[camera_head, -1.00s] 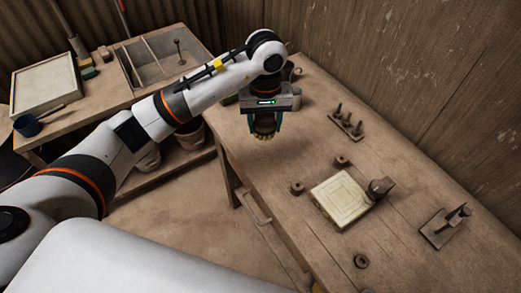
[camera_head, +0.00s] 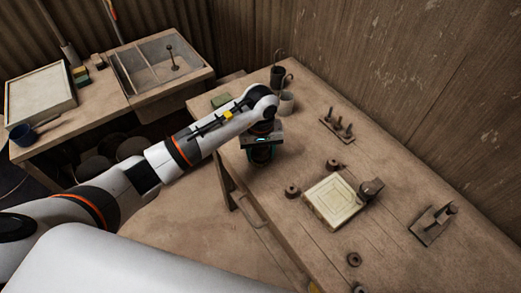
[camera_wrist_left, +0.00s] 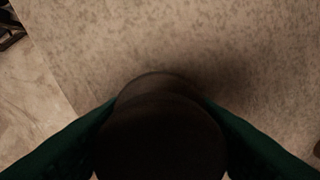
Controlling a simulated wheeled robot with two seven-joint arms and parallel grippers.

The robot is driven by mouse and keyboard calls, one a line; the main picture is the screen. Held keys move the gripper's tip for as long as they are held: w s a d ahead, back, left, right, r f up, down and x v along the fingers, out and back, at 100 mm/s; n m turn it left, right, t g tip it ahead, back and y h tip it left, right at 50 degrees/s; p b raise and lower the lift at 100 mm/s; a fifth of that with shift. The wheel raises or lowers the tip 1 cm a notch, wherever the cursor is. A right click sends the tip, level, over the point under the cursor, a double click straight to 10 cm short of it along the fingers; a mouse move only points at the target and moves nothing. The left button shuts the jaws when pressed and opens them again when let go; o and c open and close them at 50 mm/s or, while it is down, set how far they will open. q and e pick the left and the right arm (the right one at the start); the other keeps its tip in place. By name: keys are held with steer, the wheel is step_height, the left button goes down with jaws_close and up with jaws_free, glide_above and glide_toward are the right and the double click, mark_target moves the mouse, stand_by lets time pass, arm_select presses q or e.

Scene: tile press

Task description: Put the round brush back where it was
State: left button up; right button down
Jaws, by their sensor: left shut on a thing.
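My left gripper (camera_head: 260,160) is low over the left edge side of the main workbench (camera_head: 300,235), pointing down. It is shut on the round brush, which shows in the left wrist view as a dark round shape (camera_wrist_left: 160,135) between the green fingers. In the head view the gripper hides nearly all of the brush. I cannot tell whether its bristles touch the bench top. My right gripper is not in view.
A pale square tile (camera_head: 335,203) lies right of the gripper, with small round knobs (camera_head: 292,192) around it. A peg rack (camera_head: 338,128) and a handled tool (camera_head: 433,228) are farther right.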

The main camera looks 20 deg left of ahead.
arm_select(q)
steer(key=shift+f+b, duration=0.2)
steer(key=shift+b, duration=0.1)
steer(key=o, duration=0.9)
steer(key=shift+r, duration=0.1)
steer(key=shift+o, duration=0.2)
steer(key=shift+r+p, duration=0.2)
steer(key=shift+p, duration=0.15)
steer(key=shift+r+b, duration=0.3)
steer(key=shift+r, duration=0.05)
step_height(320, 180, up, 11)
steer(key=b, duration=0.3)
steer(key=shift+r, duration=0.1)
